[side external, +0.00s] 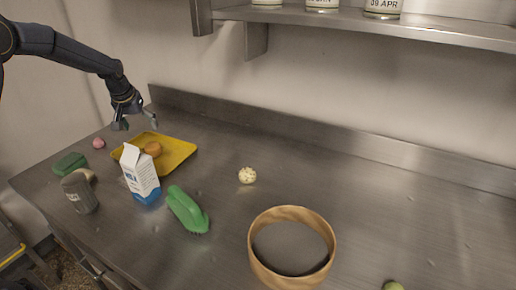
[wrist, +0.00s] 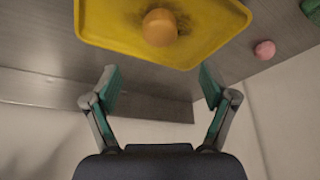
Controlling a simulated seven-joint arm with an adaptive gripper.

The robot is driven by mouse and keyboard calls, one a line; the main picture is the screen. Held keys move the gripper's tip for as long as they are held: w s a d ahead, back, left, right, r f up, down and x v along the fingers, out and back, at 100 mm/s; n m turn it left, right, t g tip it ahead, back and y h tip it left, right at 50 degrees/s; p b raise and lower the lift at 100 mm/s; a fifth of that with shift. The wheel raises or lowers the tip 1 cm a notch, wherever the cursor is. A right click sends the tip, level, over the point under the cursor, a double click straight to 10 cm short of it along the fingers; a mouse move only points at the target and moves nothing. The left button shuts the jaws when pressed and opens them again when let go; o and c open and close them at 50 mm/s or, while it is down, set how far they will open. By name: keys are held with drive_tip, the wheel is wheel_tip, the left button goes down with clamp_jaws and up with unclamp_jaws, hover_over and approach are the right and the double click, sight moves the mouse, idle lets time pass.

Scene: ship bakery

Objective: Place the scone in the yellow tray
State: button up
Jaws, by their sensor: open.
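The yellow tray (side external: 182,156) lies flat at the left back of the steel counter. A round golden-brown baked piece (side external: 153,149), apparently the scone, rests in it. In the wrist view the tray (wrist: 110,22) fills the top, with the brown piece (wrist: 159,27) inside it. My gripper (side external: 136,120) is above the tray's back edge, apart from the scone. The wrist view shows my gripper (wrist: 158,82) with its fingers spread and nothing between them. The milk carton hides part of the tray's front in the side view.
A milk carton (side external: 140,175), green brush (side external: 187,209), grey can (side external: 80,194) and green block (side external: 69,163) stand in front of or left of the tray. A pink ball (side external: 98,143), pale speckled ball (side external: 247,175) and wooden ring (side external: 292,278) are also there. The right counter is mostly clear.

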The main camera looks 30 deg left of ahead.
drive_tip(key=s+d+r+m+t+h, duration=0.1)
drive_tip(key=s+d+r+m, duration=0.2)
drive_tip(key=s+d+r, duration=1)
drive_tip(key=s+d+m, duration=0.1)
drive_tip(key=s+d, duration=0.1)
drive_tip(key=s, duration=0.4)
drive_tip(key=s+d+f+m+h, duration=0.1)
drive_tip(key=s+d, duration=0.2)
drive_tip(key=s, duration=0.2)
drive_tip(key=s+d+m, duration=0.1)
drive_tip(key=s+d, duration=0.2)
drive_tip(key=s, duration=0.3)
drive_tip(key=shift+s+d+f+t, duration=0.2)
drive_tip(key=shift+s+t, duration=0.1)
drive_tip(key=shift+t, duration=0.1)
